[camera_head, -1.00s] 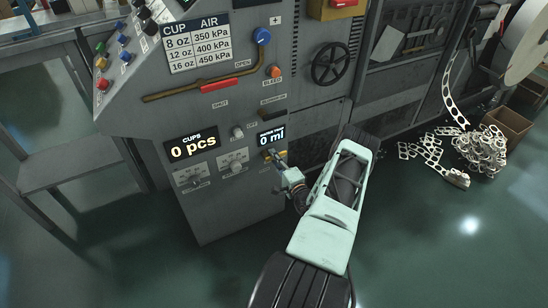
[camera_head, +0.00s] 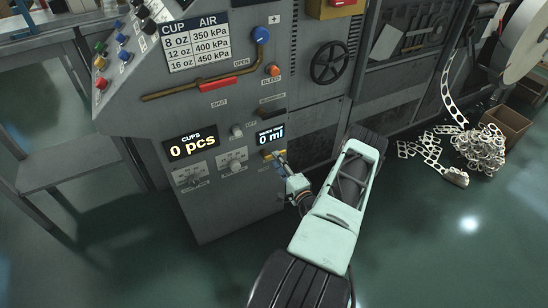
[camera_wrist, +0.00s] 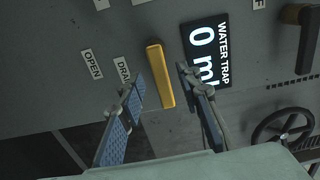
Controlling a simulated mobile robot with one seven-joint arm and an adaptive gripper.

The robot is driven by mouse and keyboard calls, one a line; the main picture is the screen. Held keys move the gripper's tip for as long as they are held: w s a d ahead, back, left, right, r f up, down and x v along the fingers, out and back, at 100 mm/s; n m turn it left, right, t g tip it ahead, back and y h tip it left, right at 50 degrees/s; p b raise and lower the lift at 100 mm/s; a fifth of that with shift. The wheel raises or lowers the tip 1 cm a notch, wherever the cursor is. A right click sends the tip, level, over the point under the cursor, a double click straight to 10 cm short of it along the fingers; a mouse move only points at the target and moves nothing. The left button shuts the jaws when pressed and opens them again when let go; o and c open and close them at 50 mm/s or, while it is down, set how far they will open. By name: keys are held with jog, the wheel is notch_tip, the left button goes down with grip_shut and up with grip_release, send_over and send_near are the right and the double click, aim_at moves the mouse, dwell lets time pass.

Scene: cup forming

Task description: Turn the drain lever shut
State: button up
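The drain lever is a yellow bar (camera_wrist: 160,76) on the grey machine panel, seen in the wrist view beside the OPEN label (camera_wrist: 92,64) and a partly covered DRAIN label (camera_wrist: 122,69). It runs nearly straight down the picture, leaning slightly. My gripper (camera_wrist: 161,88) is open, with one blue-padded finger on each side of the lever in the picture. I see gaps on both sides and cannot tell how deep the fingers reach. In the head view my gripper (camera_head: 281,158) is at the panel, just below the water trap display (camera_head: 270,135), partly hiding the yellow lever.
The water trap display reads 0 ml. The cups display (camera_head: 191,146) reads 0 pcs. Knobs (camera_head: 236,130) and a red-handled pipe valve (camera_head: 218,85) are on the same panel. A black handwheel (camera_head: 330,64) is to the right. Open floor lies right of my arm.

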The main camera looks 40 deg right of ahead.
jog(key=v, duration=0.8)
jog(key=shift+s, duration=0.2)
